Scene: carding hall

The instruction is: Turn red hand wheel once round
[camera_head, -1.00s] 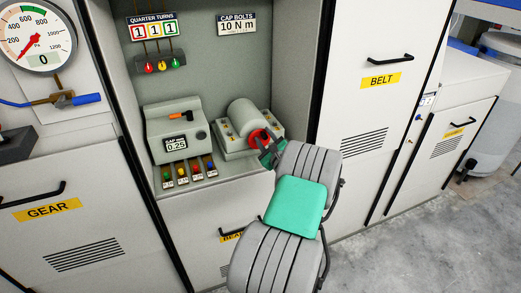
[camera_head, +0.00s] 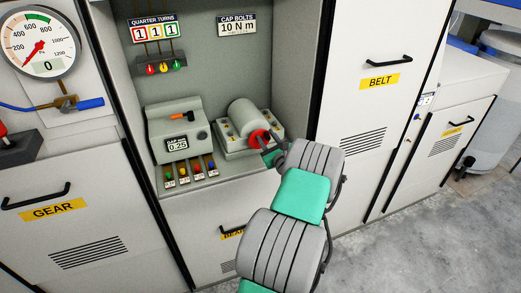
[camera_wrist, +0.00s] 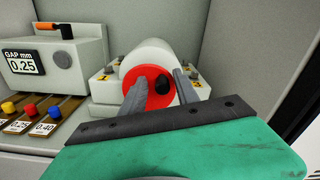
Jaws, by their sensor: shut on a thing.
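The red hand wheel (camera_head: 257,136) sits on the front end of a light grey cylinder (camera_head: 243,113) in the open bay. It also shows in the wrist view (camera_wrist: 151,101) as a red disc with a dark knob (camera_wrist: 163,87) right of its middle. My gripper (camera_wrist: 160,79) is at the wheel, one grey finger crossing its left part and the other at its right edge. It is shut on the wheel. In the head view my gripper (camera_head: 269,147) is partly hidden behind my own wrist.
Left of the cylinder stands a grey gap gauge box (camera_head: 175,130) reading 0.25, with several coloured knobs (camera_head: 198,167) below it. A sign reading 1 1 1 (camera_head: 155,31) hangs above. The BELT cabinet (camera_head: 385,120) closes the right side. Floor at lower right is clear.

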